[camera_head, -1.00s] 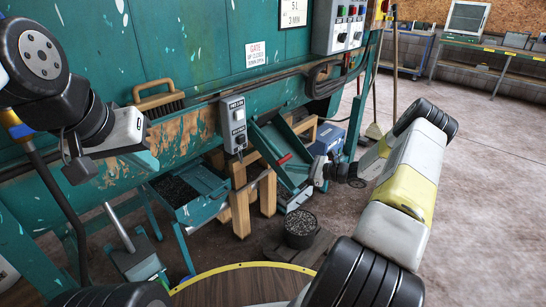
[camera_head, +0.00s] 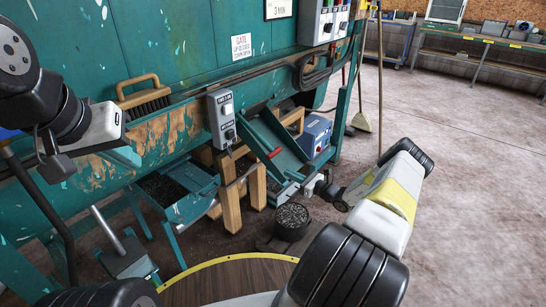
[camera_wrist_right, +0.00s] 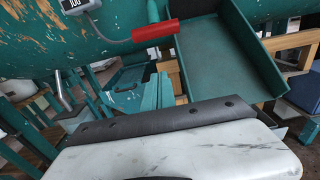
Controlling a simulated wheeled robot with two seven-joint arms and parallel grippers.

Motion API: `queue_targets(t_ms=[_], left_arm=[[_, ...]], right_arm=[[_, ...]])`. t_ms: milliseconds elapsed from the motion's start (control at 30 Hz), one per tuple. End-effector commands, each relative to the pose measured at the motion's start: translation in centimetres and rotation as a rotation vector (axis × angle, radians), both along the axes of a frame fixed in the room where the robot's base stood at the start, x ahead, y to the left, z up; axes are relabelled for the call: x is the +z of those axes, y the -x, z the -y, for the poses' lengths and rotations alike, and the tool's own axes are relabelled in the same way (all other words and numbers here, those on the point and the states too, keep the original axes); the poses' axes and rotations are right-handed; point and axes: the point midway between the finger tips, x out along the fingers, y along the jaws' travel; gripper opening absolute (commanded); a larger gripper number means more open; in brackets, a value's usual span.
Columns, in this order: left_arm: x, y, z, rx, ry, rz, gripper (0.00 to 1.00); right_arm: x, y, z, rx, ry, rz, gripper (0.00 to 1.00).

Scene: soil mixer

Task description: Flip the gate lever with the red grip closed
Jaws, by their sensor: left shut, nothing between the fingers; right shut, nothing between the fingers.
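In the head view my right gripper (camera_head: 308,186) is small and partly hidden, low and right of the lever. My left gripper (camera_head: 126,156) is shut and empty in front of the mixer wall, away from the lever.
A grey switch box (camera_head: 222,118) hangs left of the lever. Wooden posts (camera_head: 232,200) and a soil-filled teal tray (camera_head: 188,190) stand below. A black bucket (camera_head: 291,222) is on the floor. A blue box (camera_head: 316,135) sits right of the chute.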

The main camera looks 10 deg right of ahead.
Motion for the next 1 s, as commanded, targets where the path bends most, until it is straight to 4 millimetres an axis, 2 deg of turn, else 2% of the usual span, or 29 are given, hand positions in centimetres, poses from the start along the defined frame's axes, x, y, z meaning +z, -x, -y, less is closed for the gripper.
queue_targets(t_ms=[400,467,533,700,1000], left_arm=[[0.0,0.0,0.0,0.0,0.0,0.0,0.0],[0.0,0.0,0.0,0.0,0.0,0.0,0.0],[0.0,0.0,0.0,0.0,0.0,0.0,0.0],[0.0,0.0,0.0,0.0,0.0,0.0,0.0],[0.0,0.0,0.0,0.0,0.0,0.0,0.0]], right_arm=[[-0.1,-6.7,-5.5,0.005,0.001,0.001,0.0],[0.1,-7.3,-5.8,0.003,0.001,0.002,0.0],[1.6,-6.8,-5.2,0.0,0.002,0.001,0.0],[3.2,-6.3,-4.9,0.002,0.002,0.001,0.0],[3.7,-6.1,-4.8,0.001,0.001,0.001,0.0]])
